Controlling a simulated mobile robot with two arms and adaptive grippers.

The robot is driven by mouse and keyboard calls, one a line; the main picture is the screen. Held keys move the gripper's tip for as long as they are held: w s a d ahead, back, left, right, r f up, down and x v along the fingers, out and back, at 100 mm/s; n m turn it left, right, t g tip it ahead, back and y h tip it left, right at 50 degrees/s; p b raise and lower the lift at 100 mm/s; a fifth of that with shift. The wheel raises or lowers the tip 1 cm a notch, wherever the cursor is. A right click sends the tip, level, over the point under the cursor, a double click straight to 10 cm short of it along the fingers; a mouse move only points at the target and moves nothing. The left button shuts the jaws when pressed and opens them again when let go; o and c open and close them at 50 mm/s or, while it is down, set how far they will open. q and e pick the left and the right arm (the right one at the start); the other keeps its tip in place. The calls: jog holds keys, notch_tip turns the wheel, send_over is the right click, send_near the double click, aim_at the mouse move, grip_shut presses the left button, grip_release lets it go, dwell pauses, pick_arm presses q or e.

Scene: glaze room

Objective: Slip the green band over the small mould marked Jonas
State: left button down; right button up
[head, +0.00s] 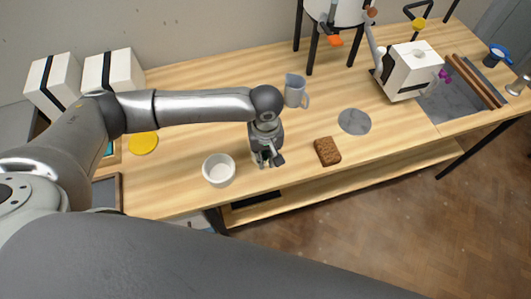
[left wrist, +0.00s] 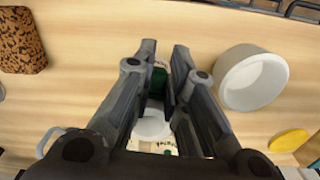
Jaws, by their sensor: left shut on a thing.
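My left gripper (head: 266,160) is low over the middle of the table, between the white bowl and the brown sponge. In the left wrist view its two fingers (left wrist: 165,56) hold the green band (left wrist: 158,80), which shows only in part between them. A white, round-topped thing (left wrist: 151,125) shows between the fingers, below the band in the picture. It may be the small mould. A pale patch with dark, unreadable marks lies beside it, so I cannot confirm the name Jonas. I cannot tell whether the band touches the mould. My right gripper is out of view.
The white bowl (head: 219,171) stands close left of the gripper, the brown sponge (head: 327,151) to its right. A grey mug (head: 295,90) stands behind. A grey disc (head: 354,121) and a yellow disc (head: 143,144) lie farther off. Strapped white blocks (head: 122,70) stand back left.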

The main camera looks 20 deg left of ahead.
pick_arm(q)
jog(key=shift+f, duration=0.75)
dwell(0.6)
jog(key=shift+f+p, duration=0.35)
jog(key=shift+f, duration=0.1)
dwell(0.4)
jog(key=c, duration=1.4)
grip_release()
jog(key=shift+o, duration=0.2)
jog(key=shift+r, duration=0.15)
notch_tip(320, 180, up, 6)
jog(key=p, duration=0.7)
jog(key=shift+r+p, duration=1.3)
jog(key=shift+r, duration=0.1)
